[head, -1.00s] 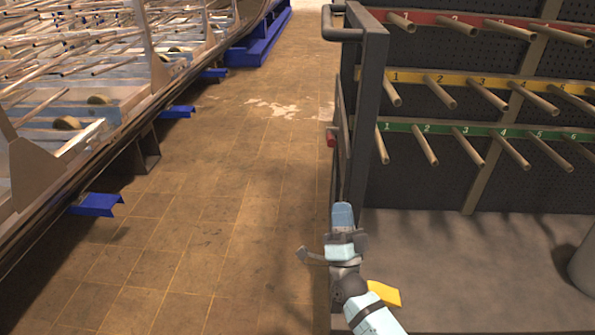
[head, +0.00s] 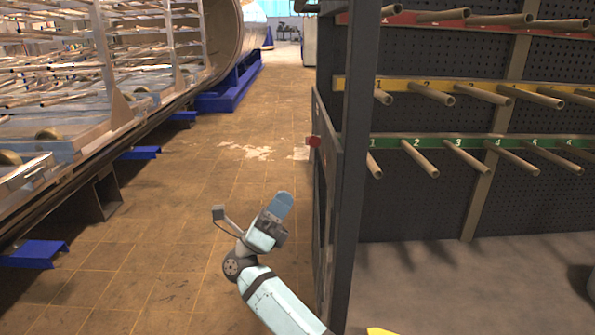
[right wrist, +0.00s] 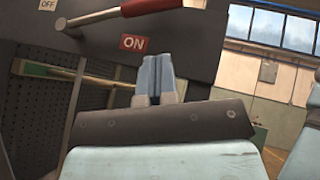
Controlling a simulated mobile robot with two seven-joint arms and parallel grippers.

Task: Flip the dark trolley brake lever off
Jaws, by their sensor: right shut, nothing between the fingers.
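The dark trolley (head: 356,150) stands on the right in the head view, with a small red part (head: 314,141) on its left end. In the right wrist view the brake lever, with its red grip (right wrist: 150,6), runs along the top of a dark panel, its grip on the side of the red ON label (right wrist: 133,42). A pale OFF label (right wrist: 48,4) sits at the upper left. My right gripper (head: 283,200) is shut and empty, left of the trolley end; its fingertips (right wrist: 157,62) appear below the lever, apart from it. My left gripper is out of view.
The trolley carries rows of pegs over red, yellow and green (head: 440,142) numbered strips. A long rack with blue supports (head: 232,88) lines the left side. The tiled aisle (head: 190,215) between them is clear.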

